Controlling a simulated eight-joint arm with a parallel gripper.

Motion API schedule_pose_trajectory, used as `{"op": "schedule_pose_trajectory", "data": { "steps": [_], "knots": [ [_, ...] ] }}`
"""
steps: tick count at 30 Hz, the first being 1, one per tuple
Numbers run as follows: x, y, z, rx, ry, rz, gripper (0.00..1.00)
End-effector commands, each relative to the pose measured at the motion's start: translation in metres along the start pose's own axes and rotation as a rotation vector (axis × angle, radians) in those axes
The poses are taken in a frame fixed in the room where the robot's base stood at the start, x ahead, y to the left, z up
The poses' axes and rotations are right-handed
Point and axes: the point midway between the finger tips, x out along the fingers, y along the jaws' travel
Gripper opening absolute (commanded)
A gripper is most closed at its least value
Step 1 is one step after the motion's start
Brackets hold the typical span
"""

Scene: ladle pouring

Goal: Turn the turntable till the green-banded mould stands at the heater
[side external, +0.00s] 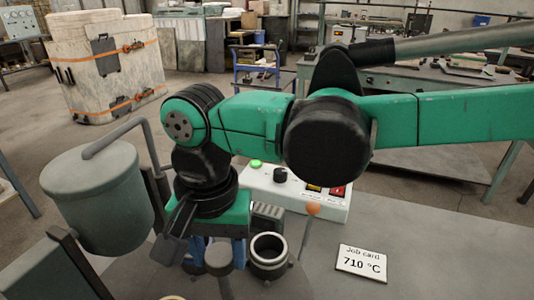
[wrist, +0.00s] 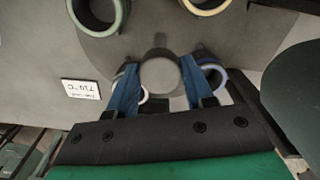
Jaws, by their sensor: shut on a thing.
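My gripper (wrist: 160,84) has blue fingers and is shut on a grey round knob (wrist: 160,75) that stands upright over the turntable. In the side external view my gripper (side external: 214,256) points down, and the knob's pale top shows between its fingers. The green-banded mould (wrist: 124,14) is at the top left of the wrist view, cut by its edge; I do not see it in the side view. The turntable (wrist: 150,25) is a grey disc. A blue-banded mould (wrist: 221,73) is partly behind the right finger. I cannot tell which thing is the heater.
A white-rimmed mould (side external: 284,255) stands just right of my gripper. A cream-banded mould (wrist: 205,11) is at the wrist view's top. A grey tank (side external: 97,200) stands left.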

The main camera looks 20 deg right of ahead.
Motion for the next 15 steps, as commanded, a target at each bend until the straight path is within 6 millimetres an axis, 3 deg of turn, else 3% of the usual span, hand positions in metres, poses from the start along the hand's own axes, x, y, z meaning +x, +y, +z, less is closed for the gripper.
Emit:
{"op": "schedule_pose_trajectory", "data": {
  "steps": [15],
  "knots": [
    [-0.0005, 0.0, 0.0001, -0.257, 0.0, 0.0, 0.0]
  ]
}}
